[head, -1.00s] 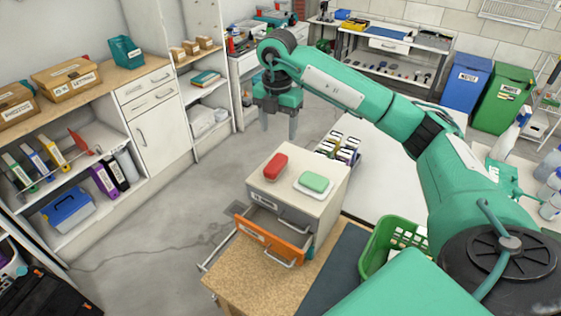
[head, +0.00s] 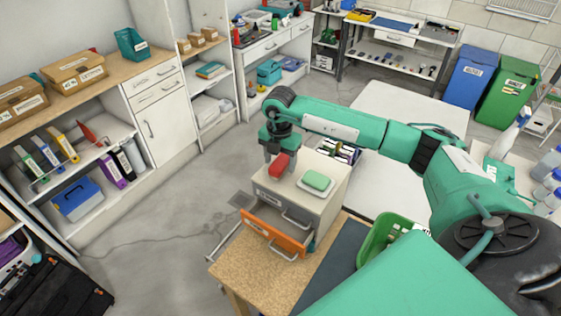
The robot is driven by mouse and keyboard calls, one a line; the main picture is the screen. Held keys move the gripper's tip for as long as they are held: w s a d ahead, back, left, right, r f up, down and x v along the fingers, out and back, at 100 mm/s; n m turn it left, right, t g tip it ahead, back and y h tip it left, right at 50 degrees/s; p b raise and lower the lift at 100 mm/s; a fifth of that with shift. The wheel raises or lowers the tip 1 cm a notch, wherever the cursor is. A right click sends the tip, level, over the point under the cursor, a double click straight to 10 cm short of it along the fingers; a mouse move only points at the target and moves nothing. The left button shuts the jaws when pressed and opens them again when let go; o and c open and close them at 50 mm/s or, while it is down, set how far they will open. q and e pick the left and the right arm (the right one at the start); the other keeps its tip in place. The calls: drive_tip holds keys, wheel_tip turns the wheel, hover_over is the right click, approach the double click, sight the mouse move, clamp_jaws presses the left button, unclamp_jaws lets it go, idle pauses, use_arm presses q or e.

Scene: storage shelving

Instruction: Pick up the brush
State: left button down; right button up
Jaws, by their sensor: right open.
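A small red block-shaped item (head: 279,165) lies on top of the beige drawer cabinet (head: 320,203); it may be the brush, but its bristles cannot be made out. My right gripper (head: 279,156) is open and sits low over the red item, with its fingers pointing down around or just behind it. I cannot tell if they touch it. A green block (head: 316,180) lies on a white dish to the right of the red item. My left gripper is not in view.
The cabinet's orange drawer (head: 273,233) is pulled out at the front. The cabinet stands on a wooden table (head: 240,272) beside a green basket (head: 374,239). A tray of small boxes (head: 343,153) is behind the cabinet. Shelving lines the left wall.

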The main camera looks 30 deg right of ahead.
drive_tip(key=c, duration=1.1)
drive_tip(key=shift+r+b, duration=0.35)
drive_tip(key=shift+r, duration=0.1)
wheel_tip(320, 180, up, 13)
drive_tip(key=b, duration=0.5)
wheel_tip(320, 180, up, 6)
hover_over(279, 162)
drive_tip(key=shift+d+p, duration=0.1)
drive_tip(key=shift+p, duration=0.2)
